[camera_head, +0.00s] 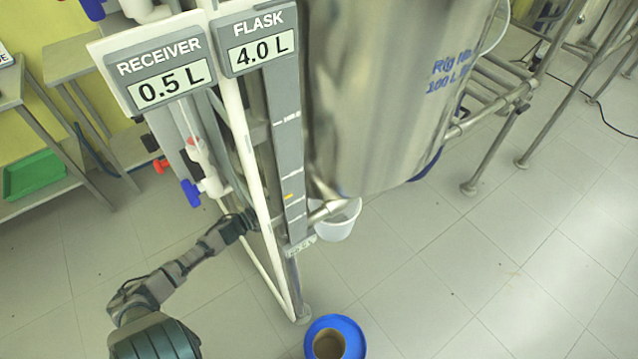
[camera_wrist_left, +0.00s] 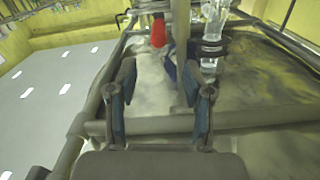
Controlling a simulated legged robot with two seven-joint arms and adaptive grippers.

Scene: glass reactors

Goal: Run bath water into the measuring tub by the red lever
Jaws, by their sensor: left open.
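My left gripper (camera_wrist_left: 162,66) is open and empty in the left wrist view. A red lever (camera_wrist_left: 158,33) shows beyond its fingertips, apart from them, with a blue handle (camera_wrist_left: 170,68) behind. In the head view my left arm reaches up from the lower left. Its gripper (camera_head: 243,220) is at the grey post, partly hidden, below a white valve with a red part (camera_head: 193,142) and a blue handle (camera_head: 190,192). Another red handle (camera_head: 160,166) is to the left. A white tub (camera_head: 340,224), probably the measuring tub, is under the steel vessel, partly hidden by the post and pipe.
The steel vessel (camera_head: 385,90) fills the upper middle. RECEIVER (camera_head: 160,68) and FLASK (camera_head: 255,38) signs top the posts. A blue-rimmed round container (camera_head: 318,328) stands on the floor at the bottom. Metal frame legs (camera_head: 492,150) are at right; the floor between is clear.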

